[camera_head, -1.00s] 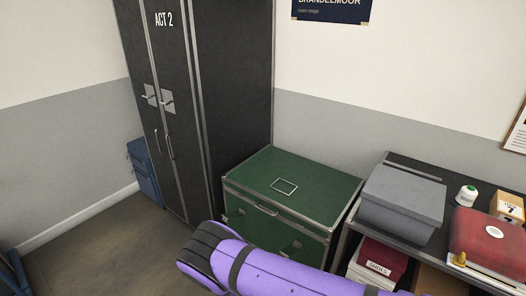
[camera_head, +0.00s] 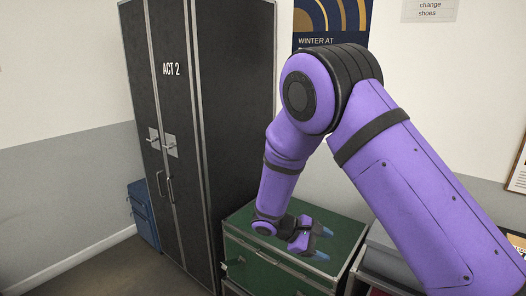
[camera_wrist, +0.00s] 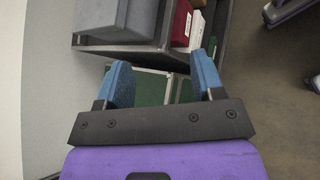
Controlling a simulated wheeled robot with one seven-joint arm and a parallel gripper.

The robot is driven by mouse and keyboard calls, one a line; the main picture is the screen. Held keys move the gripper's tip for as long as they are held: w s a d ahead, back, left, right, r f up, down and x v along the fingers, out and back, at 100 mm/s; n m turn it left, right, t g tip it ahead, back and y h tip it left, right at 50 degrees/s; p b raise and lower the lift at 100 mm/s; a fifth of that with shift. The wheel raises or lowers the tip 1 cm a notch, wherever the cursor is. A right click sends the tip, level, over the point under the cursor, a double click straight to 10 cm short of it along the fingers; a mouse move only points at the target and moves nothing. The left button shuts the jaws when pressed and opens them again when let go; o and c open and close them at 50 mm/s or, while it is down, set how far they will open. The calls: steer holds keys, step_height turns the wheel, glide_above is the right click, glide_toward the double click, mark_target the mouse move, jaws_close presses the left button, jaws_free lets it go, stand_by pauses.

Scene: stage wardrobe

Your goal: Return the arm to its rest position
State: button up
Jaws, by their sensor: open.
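My purple arm rises at the right of the head view and bends down to my gripper (camera_head: 323,243), which is above the green trunk (camera_head: 345,227) in the picture. The blue-tipped fingers point right there. In the wrist view my gripper (camera_wrist: 160,68) has its two blue fingers spread apart, with nothing between them. Part of the green trunk (camera_wrist: 150,88) with its metal trim shows beyond the fingers.
A tall black wardrobe (camera_head: 232,120) marked "ACT 2" stands shut at the left of the trunk. A blue case (camera_head: 142,212) is on the floor beside it. A grey box (camera_wrist: 115,20) and a red box (camera_wrist: 181,22) are on the shelf unit. Floor is clear at lower left.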

steer(key=s+d+r+m+y, duration=0.3)
steer(key=s+d+r+y, duration=0.15)
steer(key=r, duration=0.55)
steer(key=s+d+r+m+y, duration=0.3)
steer(key=s+d+r, duration=0.2)
steer(key=r, duration=0.6)
steer(key=s+d+r+m+t+y, duration=0.2)
steer(key=s+r+t, duration=0.1)
steer(key=s, duration=0.6)
steer(key=s+d+r+m+t+y, duration=0.2)
steer(key=s+r, duration=0.4)
steer(key=s, duration=0.3)
steer(key=shift+d+r+m+t+y, duration=0.15)
steer(key=shift+r+m+t+y, duration=0.15)
steer(key=shift+m+t, duration=0.3)
steer(key=shift+c, duration=0.4)
